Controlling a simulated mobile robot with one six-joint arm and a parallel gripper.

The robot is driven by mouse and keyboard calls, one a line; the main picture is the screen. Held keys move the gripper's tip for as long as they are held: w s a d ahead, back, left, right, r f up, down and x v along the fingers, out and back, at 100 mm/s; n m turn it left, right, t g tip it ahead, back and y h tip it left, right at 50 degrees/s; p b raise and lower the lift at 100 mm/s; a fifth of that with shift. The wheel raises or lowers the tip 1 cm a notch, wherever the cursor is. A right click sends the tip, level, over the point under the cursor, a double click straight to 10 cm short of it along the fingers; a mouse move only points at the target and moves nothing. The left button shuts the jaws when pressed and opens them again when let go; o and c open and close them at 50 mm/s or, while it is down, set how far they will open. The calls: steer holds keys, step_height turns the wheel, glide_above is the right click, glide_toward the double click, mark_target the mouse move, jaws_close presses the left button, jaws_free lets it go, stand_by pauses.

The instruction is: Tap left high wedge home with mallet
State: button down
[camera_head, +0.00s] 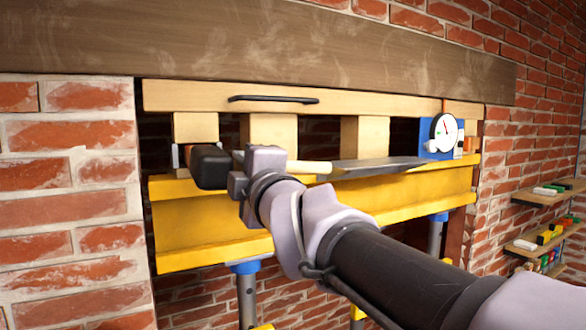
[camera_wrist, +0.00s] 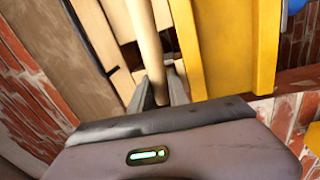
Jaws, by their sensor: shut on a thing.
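My gripper (camera_head: 242,168) is shut on the pale wooden handle of the mallet (camera_head: 210,166). The mallet's black head is left of the gripper, in front of the left end of the yellow beam (camera_head: 215,232). The handle lies roughly level and sticks out right of the gripper. In the wrist view the handle (camera_wrist: 146,45) runs between the fingers (camera_wrist: 160,92); the head is out of that picture. A small orange-brown piece (camera_head: 187,150), perhaps the left high wedge, shows under the left wooden block (camera_head: 195,127), partly hidden by the mallet head. I cannot tell whether they touch.
A light timber (camera_head: 370,105) with a black handle (camera_head: 273,99) lies across the blocks, under a dark lintel (camera_head: 250,45). A dial gauge (camera_head: 444,131) and a grey metal plate (camera_head: 375,167) are at the right. Blue-topped props (camera_head: 245,268) stand below. Brick wall borders the opening.

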steer(key=shift+x, duration=1.2)
steer(key=shift+v, duration=1.45)
steer(key=shift+w+a+b, duration=0.1)
steer(key=shift+w+b, duration=0.2)
steer(key=shift+b, duration=0.15)
steer(key=shift+w, duration=0.1)
steer(key=shift+x, duration=2.1)
steer(key=shift+a+f, duration=0.1)
steer(key=shift+f, duration=0.05)
